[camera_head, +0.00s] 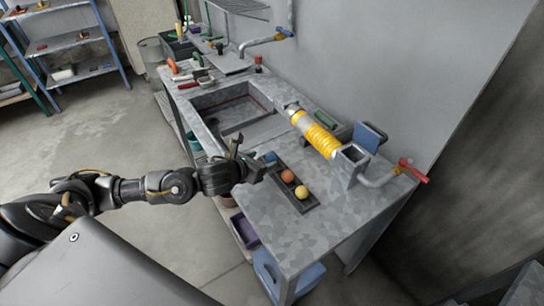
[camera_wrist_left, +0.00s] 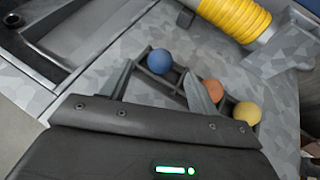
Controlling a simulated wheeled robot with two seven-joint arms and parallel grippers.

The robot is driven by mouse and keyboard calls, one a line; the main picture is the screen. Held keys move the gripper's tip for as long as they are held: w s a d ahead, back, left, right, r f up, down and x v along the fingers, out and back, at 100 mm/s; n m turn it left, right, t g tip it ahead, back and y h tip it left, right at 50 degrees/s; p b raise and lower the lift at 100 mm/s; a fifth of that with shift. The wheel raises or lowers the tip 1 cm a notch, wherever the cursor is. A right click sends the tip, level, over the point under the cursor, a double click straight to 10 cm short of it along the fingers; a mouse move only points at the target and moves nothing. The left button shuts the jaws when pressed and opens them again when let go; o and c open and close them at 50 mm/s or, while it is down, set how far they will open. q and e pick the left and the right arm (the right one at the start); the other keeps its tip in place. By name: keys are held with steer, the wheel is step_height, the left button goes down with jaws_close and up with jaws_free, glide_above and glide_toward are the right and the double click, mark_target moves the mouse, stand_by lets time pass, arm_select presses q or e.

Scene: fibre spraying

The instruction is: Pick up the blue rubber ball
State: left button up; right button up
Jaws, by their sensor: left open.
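The blue rubber ball (camera_wrist_left: 160,62) sits at one end of a dark narrow tray (camera_wrist_left: 222,104) on the workbench. In the head view the ball (camera_head: 270,157) shows just beyond my left gripper (camera_head: 252,163). In the left wrist view the left gripper (camera_wrist_left: 165,82) is open, its two fingers apart, with the ball seen between and just beyond the fingertips. No contact with the ball can be made out. An orange ball (camera_head: 288,176) and a yellow ball (camera_head: 302,192) sit in the same tray. The right gripper is not in view.
The grey workbench (camera_head: 350,205) has free surface right of the tray. A yellow-wrapped cylinder (camera_head: 318,135) lies behind the balls, beside a grey block with a pipe and red handle (camera_head: 413,171). A sink basin (camera_head: 225,105) lies left of the tray. Shelves stand far left.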

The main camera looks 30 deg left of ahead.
mark_target(269, 158)
arm_select(q)
steer(key=shift+w+d+f+p, duration=0.1)
steer(key=shift+w+f+p, duration=0.05)
steer(key=shift+w+p, duration=0.2)
steer(key=p+x, duration=0.1)
steer(key=x, duration=0.2)
steer(key=shift+w+d+f, duration=0.1)
steer(key=shift+w+f, duration=0.1)
steer(key=shift+w, duration=0.05)
steer(key=shift+w+f, duration=0.2)
steer(key=shift+w, duration=0.05)
steer(key=c, duration=1)
